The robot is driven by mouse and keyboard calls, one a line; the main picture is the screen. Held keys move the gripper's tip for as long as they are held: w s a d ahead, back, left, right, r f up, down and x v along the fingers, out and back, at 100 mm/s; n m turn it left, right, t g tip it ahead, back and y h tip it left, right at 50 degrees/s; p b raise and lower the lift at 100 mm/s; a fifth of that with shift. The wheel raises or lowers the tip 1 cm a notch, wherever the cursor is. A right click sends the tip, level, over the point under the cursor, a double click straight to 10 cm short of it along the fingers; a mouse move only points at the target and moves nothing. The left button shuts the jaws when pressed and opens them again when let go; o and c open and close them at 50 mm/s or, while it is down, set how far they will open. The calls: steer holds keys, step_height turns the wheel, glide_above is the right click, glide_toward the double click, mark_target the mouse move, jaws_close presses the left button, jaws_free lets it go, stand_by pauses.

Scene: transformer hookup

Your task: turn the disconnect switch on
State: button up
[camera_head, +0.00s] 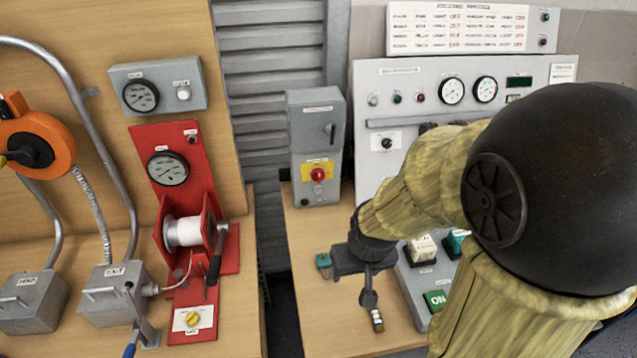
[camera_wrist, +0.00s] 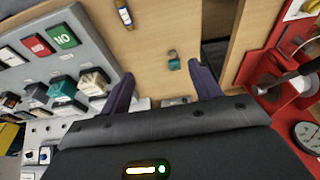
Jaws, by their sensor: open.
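The likely disconnect switch is a grey wall box (camera_head: 317,140) in the head view. Its dark handle (camera_head: 331,132) is on the upper right of its face, and a red knob (camera_head: 318,174) sits on a yellow plate lower down. The labels are too small to read. My gripper (camera_head: 368,280) is in front of and below the box, to its right, apart from it. In the wrist view, my gripper (camera_wrist: 163,85) has its two fingers spread with nothing between them. The switch box is not clearly visible in the wrist view.
A teal padlock (camera_head: 323,262) lies on the wooden bench (camera_head: 305,295); it also shows in the wrist view (camera_wrist: 174,60). A small cylinder (camera_head: 377,319) lies nearby. A control console (camera_head: 415,290) stands right of my gripper. A red winch stand (camera_head: 185,190) is at left.

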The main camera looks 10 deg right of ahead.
steer(key=w+f+t+b, duration=0.5)
steer(key=w+t, duration=0.2)
steer(key=w, duration=0.4)
steer(key=w+f+t+b, duration=0.6)
steer(key=w+t, duration=0.2)
steer(key=w, duration=0.4)
steer(key=shift+w, duration=0.2)
